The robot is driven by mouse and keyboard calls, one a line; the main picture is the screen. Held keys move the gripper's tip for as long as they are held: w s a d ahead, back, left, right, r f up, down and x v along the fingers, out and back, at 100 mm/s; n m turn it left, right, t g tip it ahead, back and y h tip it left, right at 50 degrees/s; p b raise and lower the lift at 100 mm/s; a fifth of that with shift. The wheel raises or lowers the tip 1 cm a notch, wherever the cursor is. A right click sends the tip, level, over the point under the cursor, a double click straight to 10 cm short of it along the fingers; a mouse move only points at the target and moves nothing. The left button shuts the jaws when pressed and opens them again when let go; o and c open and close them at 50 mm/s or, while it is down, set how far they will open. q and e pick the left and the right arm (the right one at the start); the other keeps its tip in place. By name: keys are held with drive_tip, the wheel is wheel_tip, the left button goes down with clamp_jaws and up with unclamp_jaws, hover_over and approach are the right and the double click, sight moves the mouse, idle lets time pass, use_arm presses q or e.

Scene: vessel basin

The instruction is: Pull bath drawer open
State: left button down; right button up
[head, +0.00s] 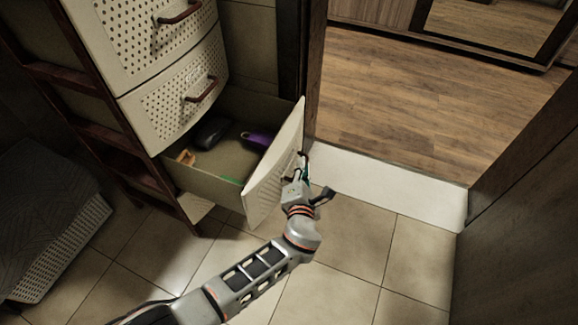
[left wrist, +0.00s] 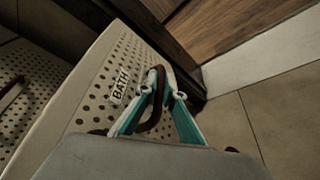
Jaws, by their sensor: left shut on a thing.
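My left gripper (head: 301,166) is at the outer face of this front. In the left wrist view its teal fingers (left wrist: 163,84) are closed around the brown curved drawer handle (left wrist: 152,112). Inside the drawer lie a dark object (head: 212,131), a purple object (head: 258,138) and a small tan object (head: 186,157). My right gripper is not in view.
Two closed drawers with brown handles, an upper one (head: 150,35) and a middle one (head: 180,97), sit above. A doorway with a white threshold (head: 385,185) lies to the right. A perforated basket (head: 65,250) stands at the left. Tiled floor (head: 345,240) in front is clear.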

use_arm(q)
drive_tip(key=shift+s+d, duration=0.15)
drive_tip(key=shift+d, duration=0.2)
drive_tip(key=c, duration=2.2)
unclamp_jaws()
drive_tip(key=shift+o, duration=0.2)
drive_tip(key=shift+a, duration=0.15)
